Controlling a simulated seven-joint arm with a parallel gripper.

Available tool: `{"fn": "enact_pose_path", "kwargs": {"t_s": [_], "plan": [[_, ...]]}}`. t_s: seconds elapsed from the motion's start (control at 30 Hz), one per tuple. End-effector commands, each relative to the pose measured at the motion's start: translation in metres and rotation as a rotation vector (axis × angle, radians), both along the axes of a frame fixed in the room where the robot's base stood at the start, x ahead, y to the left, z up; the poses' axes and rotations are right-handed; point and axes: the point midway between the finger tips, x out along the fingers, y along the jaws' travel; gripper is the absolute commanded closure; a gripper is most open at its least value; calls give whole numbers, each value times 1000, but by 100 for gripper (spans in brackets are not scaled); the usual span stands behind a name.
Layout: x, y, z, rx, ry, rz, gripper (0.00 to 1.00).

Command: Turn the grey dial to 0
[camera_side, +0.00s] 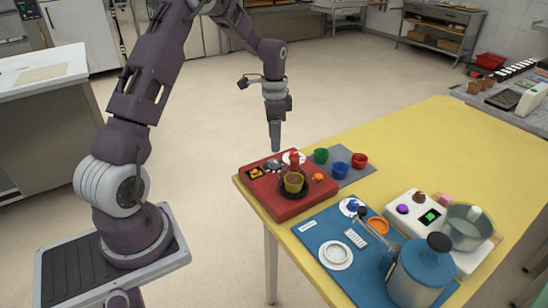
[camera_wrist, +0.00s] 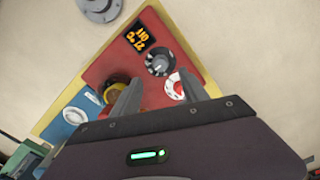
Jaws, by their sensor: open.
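The grey dial (camera_wrist: 159,63) is a dark round knob with pale scale marks, on a red panel (camera_wrist: 112,64) beside a small display with orange characters (camera_wrist: 140,37). In the side view the dial (camera_side: 272,165) is at the back of the red panel (camera_side: 291,207). Its pointer is too small to read. My gripper (camera_side: 274,148) points down above the panel's back edge, apart from the dial. In the wrist view the gripper's fingers (camera_wrist: 160,88) are spread and empty, with the dial just beyond them. A red dial on a white disc (camera_wrist: 175,87) is beside the grey one.
Green (camera_side: 321,156), blue (camera_side: 340,170) and red (camera_side: 359,161) cups stand on a grey mat. A blue mat (camera_side: 318,236), a blue-lidded canister (camera_side: 422,275) and a steel pot (camera_side: 465,228) are at front right.

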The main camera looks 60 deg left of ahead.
Motion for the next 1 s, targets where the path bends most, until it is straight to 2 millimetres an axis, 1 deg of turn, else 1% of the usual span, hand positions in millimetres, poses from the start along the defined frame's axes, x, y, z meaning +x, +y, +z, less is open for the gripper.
{"fn": "enact_pose_path", "kwargs": {"t_s": [0.07,0.3,0.4,0.5,0.7,0.73,0.87,0.9,1.0], "plan": [[0,3,-12,-6,8,-6,48],[0,2,-57,-7,9,-8,48],[0,2,-70,-5,7,-7,48],[0,2,-76,-4,7,-7,48],[0,2,-77,-5,6,-7,48],[0,2,-77,-5,6,-7,50],[0,2,-76,-5,6,-6,75],[0,2,-76,-5,6,-6,83],[0,2,-76,-5,6,-6,100]]}}
